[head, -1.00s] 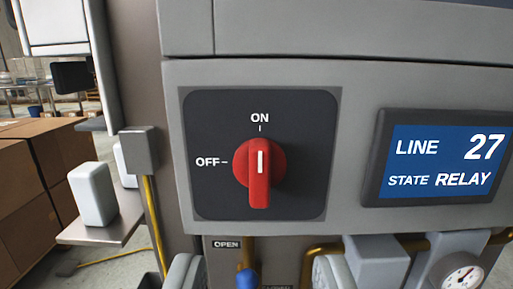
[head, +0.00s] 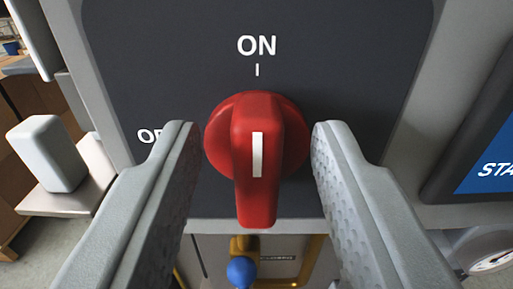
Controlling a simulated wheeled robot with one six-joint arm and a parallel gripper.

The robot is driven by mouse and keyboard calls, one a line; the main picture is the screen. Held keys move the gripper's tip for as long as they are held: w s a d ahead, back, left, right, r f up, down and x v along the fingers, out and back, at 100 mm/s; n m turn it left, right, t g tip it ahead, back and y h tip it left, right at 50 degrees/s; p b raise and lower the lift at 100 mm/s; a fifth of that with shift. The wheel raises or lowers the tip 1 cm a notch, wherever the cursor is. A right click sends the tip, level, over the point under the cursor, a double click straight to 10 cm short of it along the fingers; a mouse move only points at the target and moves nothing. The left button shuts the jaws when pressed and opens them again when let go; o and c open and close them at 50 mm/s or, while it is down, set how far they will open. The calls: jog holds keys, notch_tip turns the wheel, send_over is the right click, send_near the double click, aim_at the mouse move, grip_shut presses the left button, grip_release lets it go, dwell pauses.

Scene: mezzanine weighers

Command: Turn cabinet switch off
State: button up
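The red cabinet switch (head: 257,145) sits on a dark square plate (head: 160,60) on the grey cabinet front. Its white mark is upright and lines up with the ON label (head: 257,45) above it. The OFF label (head: 148,136) on the left is partly hidden by a finger. My gripper (head: 252,140) is open, with one finger on each side of the switch handle. A gap shows between each finger and the handle.
A display screen (head: 490,150) is on the cabinet at the right, partly cut off. Below are a blue-tipped valve handle (head: 242,271) and a round gauge (head: 492,258). A white block (head: 46,153) stands on a small shelf (head: 75,200) at the left.

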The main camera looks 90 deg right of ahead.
jog(key=shift+c, duration=0.2)
grip_shut()
jog(key=shift+n, duration=0.3)
jog(key=n, duration=0.3)
jog(key=shift+w+n, duration=0.3)
jog(key=n, duration=0.9)
jog(key=shift+w+f, duration=0.4)
jog(key=n, duration=0.4)
jog(key=shift+f+n, duration=0.3)
